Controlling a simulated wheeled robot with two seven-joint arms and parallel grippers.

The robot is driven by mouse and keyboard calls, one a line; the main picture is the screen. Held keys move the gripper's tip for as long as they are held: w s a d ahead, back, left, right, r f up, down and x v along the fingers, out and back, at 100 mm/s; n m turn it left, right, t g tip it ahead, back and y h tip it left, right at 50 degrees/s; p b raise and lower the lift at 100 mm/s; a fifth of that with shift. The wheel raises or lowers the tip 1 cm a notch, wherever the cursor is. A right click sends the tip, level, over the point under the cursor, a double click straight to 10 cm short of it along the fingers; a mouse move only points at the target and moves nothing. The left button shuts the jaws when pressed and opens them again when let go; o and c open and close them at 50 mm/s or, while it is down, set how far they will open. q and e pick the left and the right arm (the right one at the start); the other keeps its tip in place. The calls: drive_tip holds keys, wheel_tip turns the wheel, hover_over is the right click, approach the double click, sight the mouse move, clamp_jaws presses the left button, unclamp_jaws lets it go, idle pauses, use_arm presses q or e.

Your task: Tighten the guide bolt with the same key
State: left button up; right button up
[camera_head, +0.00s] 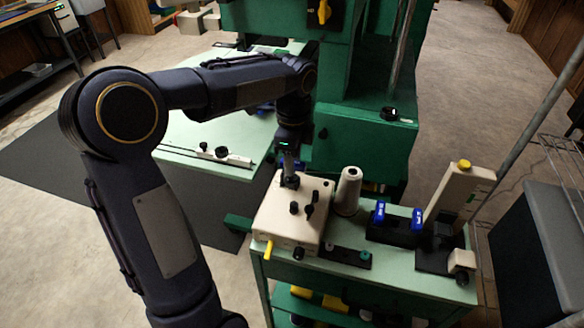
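My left arm reaches in from the left, and my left gripper (289,176) points down at the back left of a cream box (268,226) with several black knobs on top. The fingertips are small and dark here, so I cannot tell whether they are open or hold a key. A small black part sits right below the fingertips, apparently touching them. I cannot make out the guide bolt or the key for certain. My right gripper is not in view.
The box stands on a green cart (400,268) beside a cream cone (347,190), a black holder (389,233) with blue-topped items and an upright cream stand (455,200). A green machine (345,150) rises behind, with a pale green table (200,165) at left.

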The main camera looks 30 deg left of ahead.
use_arm(q)
clamp_jaws()
drive_tip(key=shift+p, duration=0.7)
idle(1.1)
